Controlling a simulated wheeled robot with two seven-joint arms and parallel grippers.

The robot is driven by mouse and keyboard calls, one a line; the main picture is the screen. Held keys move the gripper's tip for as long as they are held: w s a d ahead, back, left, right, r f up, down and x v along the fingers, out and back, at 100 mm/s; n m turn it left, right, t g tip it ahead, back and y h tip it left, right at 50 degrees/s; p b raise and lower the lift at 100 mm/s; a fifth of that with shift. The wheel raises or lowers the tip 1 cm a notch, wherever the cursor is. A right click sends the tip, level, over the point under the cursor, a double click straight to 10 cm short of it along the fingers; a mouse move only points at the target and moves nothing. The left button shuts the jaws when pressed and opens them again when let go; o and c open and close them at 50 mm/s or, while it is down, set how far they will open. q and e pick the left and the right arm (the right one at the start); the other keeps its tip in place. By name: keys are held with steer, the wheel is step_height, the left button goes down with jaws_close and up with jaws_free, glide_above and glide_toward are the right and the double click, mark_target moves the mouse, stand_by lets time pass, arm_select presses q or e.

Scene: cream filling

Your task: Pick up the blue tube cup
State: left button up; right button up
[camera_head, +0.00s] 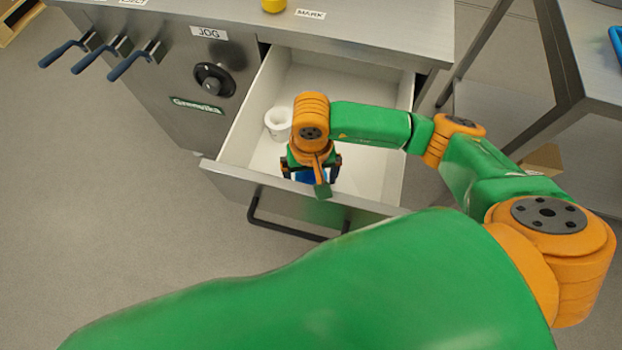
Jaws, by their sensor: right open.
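The blue tube cup (305,177) is in the open drawer (374,178), near its front wall. Only a small part of it shows, because my right gripper (311,174) is over it and hides most of it. The right gripper points down into the drawer with its dark fingers apart, on either side of the blue cup. I cannot tell whether the fingers touch it. My left gripper is not in view.
A white cup (278,124) stands in the drawer, left of my right gripper. The drawer has a dark handle (286,226) in front. A metal cabinet (173,77) holds it, with a knob and blue levers. Another metal table stands at right.

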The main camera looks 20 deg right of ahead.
steer(key=c, duration=1.3)
steer(key=shift+r, duration=0.1)
